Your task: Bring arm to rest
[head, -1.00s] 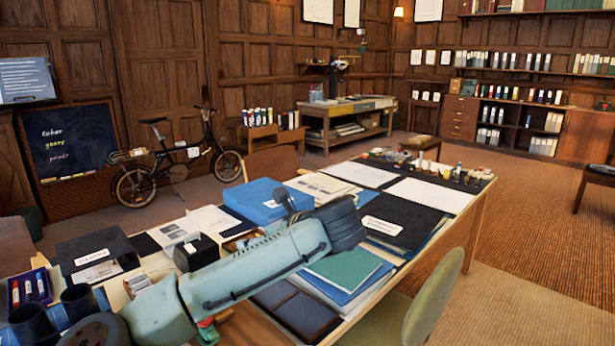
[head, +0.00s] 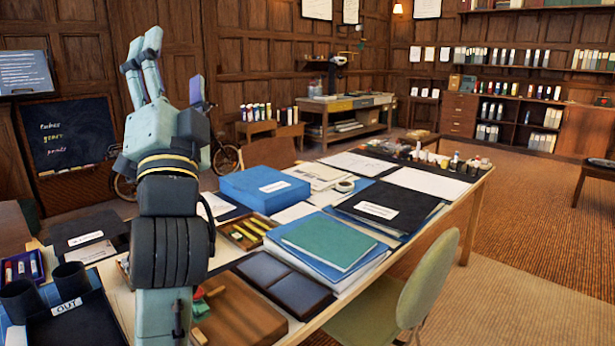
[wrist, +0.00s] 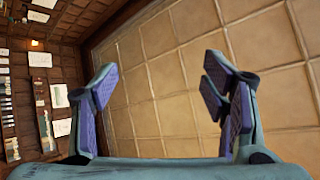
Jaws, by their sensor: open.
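My arm rises upright at the left of the head view, in front of the desk. My gripper (head: 170,64) is at its top, pointing up, with its fingers spread and nothing between them. In the wrist view, my gripper (wrist: 162,85) shows purple pads wide apart and empty, facing the tan panelled ceiling (wrist: 160,60). The arm hides part of the desk's left side and most of the bicycle (head: 224,160) behind it.
The desk (head: 330,318) holds a blue box (head: 262,188), a teal folder (head: 328,243), a black tray marked OUT (head: 85,322) and a pen tray (head: 248,230). A green chair (head: 428,280) stands at its front. The carpet at the right is open.

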